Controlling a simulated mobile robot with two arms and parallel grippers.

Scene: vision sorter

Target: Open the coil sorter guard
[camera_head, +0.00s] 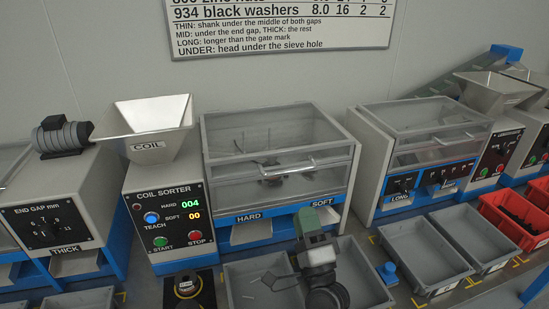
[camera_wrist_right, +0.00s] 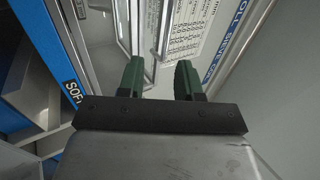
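The coil sorter (camera_head: 165,213) has a COIL hopper, a panel reading HARD 004 and SOFT 00, and a clear-windowed guard (camera_head: 232,185) over its chamber. The guard looks shut, with a bar handle (camera_head: 287,170) across its front. My right gripper (camera_head: 310,217), with green fingers, is in front of the SOFT end, below and right of the handle, apart from it. In the right wrist view my right gripper (camera_wrist_right: 158,75) is open, with nothing between the fingers. A light metal bar (camera_wrist_right: 140,30) shows beyond them; I cannot tell whether it is the handle. My left gripper is out of view.
A similar sorter with a clear cover (camera_head: 425,115) stands to the right. Grey bins (camera_head: 425,250) and red bins (camera_head: 515,222) line the front. A blue-capped part (camera_head: 387,272) stands between bins. An END GAP machine (camera_head: 55,215) is at the left.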

